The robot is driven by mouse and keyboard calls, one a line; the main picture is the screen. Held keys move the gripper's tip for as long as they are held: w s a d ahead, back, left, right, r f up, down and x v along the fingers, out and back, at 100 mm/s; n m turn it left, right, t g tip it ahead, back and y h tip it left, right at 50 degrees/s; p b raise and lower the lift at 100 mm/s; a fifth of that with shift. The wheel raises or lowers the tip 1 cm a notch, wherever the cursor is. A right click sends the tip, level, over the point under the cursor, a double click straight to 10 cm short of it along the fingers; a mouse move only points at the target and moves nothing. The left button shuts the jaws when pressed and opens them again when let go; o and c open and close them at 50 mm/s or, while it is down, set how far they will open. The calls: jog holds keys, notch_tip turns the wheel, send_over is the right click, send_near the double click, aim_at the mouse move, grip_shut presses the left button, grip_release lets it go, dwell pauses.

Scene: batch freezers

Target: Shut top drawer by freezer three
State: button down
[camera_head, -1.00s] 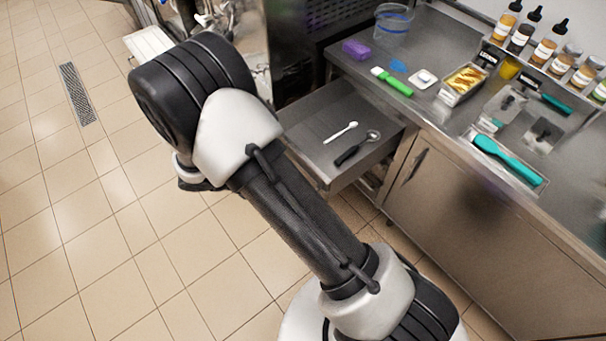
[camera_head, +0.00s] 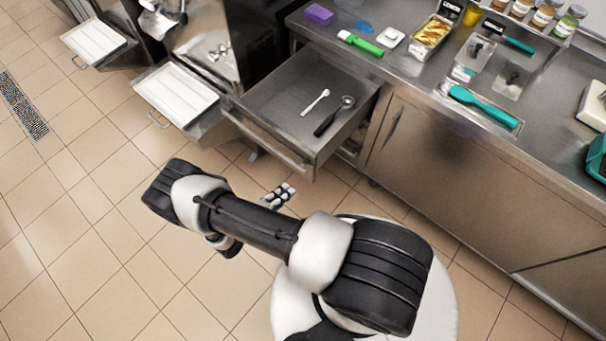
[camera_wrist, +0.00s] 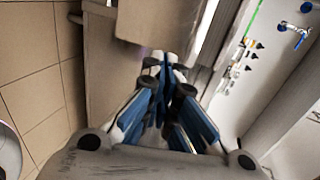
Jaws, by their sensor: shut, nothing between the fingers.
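The top drawer (camera_head: 340,85) stands pulled out from under the steel counter in the head view. Its front panel with a bar handle (camera_head: 265,140) faces the lower left. A white spoon (camera_head: 316,102) and a black-handled scoop (camera_head: 333,116) lie inside. My gripper (camera_wrist: 166,64) is shut and empty in the wrist view, its blue-sided fingers together. A brownish panel (camera_wrist: 148,22) lies beyond the fingertips; I cannot tell whether it is the drawer front. In the head view my arm is below the drawer, apart from it in the picture.
Freezers stand at the upper left, with white trays (camera_head: 177,93) (camera_head: 93,41) jutting out in front. Open tiled floor (camera_head: 90,230) lies at the left.

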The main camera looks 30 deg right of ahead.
aim_at(310, 170)
jog(key=x, duration=0.9)
jog(key=shift+d+r+b, duration=0.15)
jog(key=shift+r+b, duration=0.15)
jog(key=shift+r, duration=0.1)
jog(key=shift+w+d, duration=0.2)
jog(key=shift+d, duration=0.1)
